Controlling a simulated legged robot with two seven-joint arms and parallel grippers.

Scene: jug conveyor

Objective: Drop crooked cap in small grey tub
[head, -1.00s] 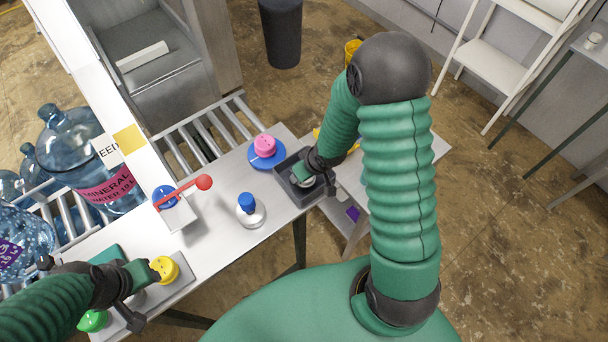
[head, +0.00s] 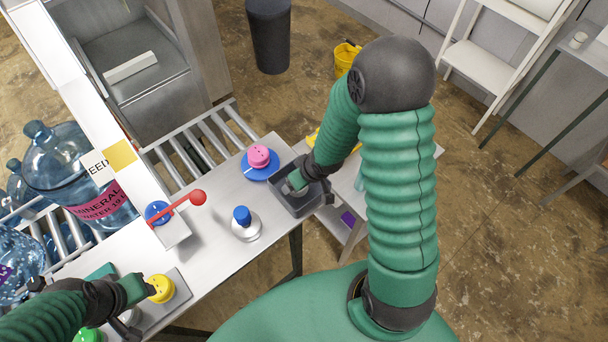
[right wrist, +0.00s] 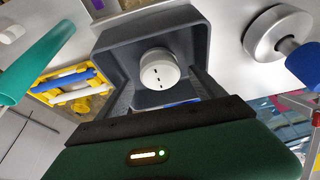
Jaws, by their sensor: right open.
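The small grey tub (head: 306,209) stands at the table's right end in the head view. It also shows in the right wrist view (right wrist: 120,45). A white cap (right wrist: 158,69) with dark slots in its top is inside the tub in the right wrist view; my arm hides it in the head view. My right gripper (head: 298,186) is open and reaches down at the tub; its fingers (right wrist: 165,92) are apart, with the cap just beyond them. My left gripper (head: 132,305) is beside a yellow cap (head: 160,288) at lower left; its finger gap is unclear.
A pink cap on a blue disc (head: 260,172) stands beside the tub. A blue-handled round metal piece (head: 245,230) and a red-knobbed lever (head: 197,198) are on the table. A green cap (head: 90,335) is at lower left. Big water jugs (head: 65,165) stand at left.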

